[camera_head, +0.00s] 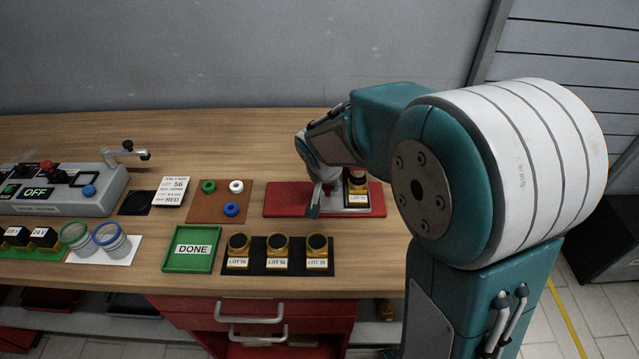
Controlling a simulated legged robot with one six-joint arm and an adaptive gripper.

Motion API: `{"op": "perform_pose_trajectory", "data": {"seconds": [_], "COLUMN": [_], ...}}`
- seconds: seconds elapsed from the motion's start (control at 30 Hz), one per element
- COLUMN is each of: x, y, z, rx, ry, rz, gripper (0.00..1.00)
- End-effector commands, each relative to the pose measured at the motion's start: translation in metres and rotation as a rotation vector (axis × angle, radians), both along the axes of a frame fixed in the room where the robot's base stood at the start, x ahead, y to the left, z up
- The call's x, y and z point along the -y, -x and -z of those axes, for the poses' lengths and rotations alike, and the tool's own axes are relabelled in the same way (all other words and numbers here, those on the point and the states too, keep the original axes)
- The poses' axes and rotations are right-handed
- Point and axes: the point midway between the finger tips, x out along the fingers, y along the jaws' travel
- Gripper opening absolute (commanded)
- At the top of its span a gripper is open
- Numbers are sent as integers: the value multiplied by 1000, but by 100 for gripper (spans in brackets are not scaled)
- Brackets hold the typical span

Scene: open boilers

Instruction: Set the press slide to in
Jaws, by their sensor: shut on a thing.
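The press stands on a red base plate (285,197) at the right of the bench. A metal part of it shows beside my gripper, but the slide itself is mostly hidden by my gripper and arm. A brass and black piece (357,183) with a lot label sits on the right of the base. My gripper (316,203) points down over the middle of the red base, shut on a part of the press that looks like the slide. I cannot tell the slide's position.
Three labelled brass valves (278,246) stand on a black mat in front. Left of them are a green DONE tray (191,263), a brown mat (203,212) with coloured rings, a job card (171,191) and a grey tester (75,199). Bare wood lies behind the base.

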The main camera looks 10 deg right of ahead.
Motion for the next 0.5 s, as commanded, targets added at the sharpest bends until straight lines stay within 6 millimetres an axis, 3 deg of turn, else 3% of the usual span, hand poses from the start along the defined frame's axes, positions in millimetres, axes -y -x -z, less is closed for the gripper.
{"op": "perform_pose_trajectory", "data": {"seconds": [0.13,0.17,0.2,0.5], "x": [3,3,3,1], "y": [1,1,1,1], "z": [1,1,1,1], "rx": [-6,-6,-5,-4], "ry": [3,3,2,3], "rz": [3,3,3,3], "gripper": [0,49,67,70]}}
